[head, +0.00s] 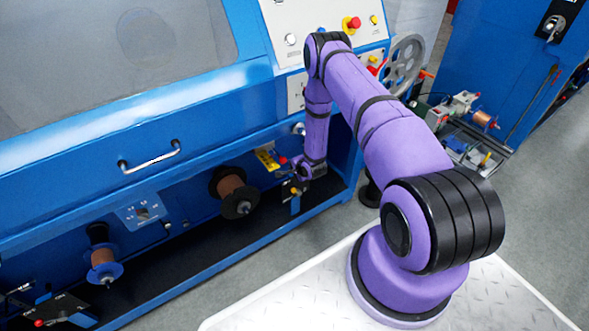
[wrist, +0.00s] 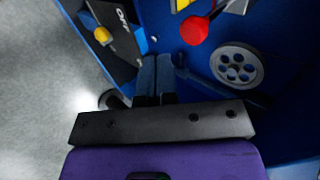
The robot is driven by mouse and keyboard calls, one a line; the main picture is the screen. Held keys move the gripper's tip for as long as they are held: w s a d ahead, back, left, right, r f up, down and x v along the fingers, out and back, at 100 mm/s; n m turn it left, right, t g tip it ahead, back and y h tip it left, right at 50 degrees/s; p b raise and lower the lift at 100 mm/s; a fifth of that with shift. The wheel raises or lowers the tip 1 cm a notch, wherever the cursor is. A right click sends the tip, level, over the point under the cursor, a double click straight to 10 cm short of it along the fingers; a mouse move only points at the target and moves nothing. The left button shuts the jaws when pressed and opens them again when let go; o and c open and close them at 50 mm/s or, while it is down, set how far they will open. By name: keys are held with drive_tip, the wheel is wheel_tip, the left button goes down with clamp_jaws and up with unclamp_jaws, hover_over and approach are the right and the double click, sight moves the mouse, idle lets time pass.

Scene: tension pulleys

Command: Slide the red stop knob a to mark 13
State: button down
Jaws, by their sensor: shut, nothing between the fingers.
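The red stop knob (wrist: 194,30) is a round red ball in the upper part of the wrist view, below the end of a yellow plate (wrist: 180,5). The knob also shows small in the head view (head: 283,160), next to the yellow scale plate (head: 267,159). The marks on the plate are too small to read. My gripper (wrist: 155,58) is shut and empty, with its fingers together to the lower left of the knob and apart from it. In the head view my gripper (head: 302,172) is beside the knob, to its right; its fingers are hard to make out.
A black panel (wrist: 122,62) marked OFF with a yellow knob (wrist: 102,35) is left of the fingers. A grey spoked pulley (wrist: 237,66) is on the right. Copper spools (head: 233,192) (head: 103,262) hang along the blue machine (head: 75,190). Grey floor (head: 335,228) lies in front.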

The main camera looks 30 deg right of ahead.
drive_tip(key=v, duration=0.9)
drive_tip(key=shift+r, duration=0.1)
